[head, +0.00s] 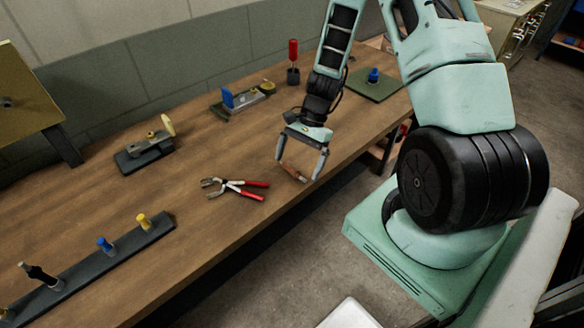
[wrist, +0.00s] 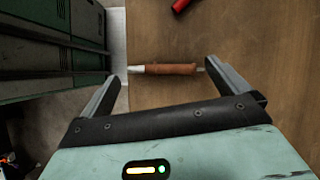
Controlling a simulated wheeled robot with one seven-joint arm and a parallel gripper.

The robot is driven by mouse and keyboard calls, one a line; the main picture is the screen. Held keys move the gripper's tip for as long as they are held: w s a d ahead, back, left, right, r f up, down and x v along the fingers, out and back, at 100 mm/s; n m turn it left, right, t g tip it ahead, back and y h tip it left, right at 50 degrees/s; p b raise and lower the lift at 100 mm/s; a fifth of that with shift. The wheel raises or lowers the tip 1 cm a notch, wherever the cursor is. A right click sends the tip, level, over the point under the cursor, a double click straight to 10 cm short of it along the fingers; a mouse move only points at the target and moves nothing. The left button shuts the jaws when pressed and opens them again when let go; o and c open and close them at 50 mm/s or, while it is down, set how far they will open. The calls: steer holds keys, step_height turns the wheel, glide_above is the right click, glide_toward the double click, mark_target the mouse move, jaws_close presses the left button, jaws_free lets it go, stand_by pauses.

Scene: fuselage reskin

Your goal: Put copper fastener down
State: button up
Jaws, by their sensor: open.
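The copper fastener (head: 293,173) lies on the wooden workbench (head: 180,200) near its front edge. It is a short copper-brown rod with a pale tip. My gripper (head: 298,171) is open above it, with one finger on either side. In the wrist view the fastener (wrist: 170,69) lies crosswise between the fingertips of my gripper (wrist: 166,72). Its pale left end is close to the left finger and its right end is close to the right finger. I cannot tell whether either finger touches it.
Red-handled pliers (head: 235,187) lie left of my gripper. A dark rack (head: 100,262) with several coloured-handled tools is at the front left. Small fixtures (head: 148,150) (head: 240,98), a red-handled tool (head: 293,60) and a green plate (head: 374,84) stand farther back.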

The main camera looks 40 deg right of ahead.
steer(key=shift+x, duration=0.8)
steer(key=c, duration=1.1)
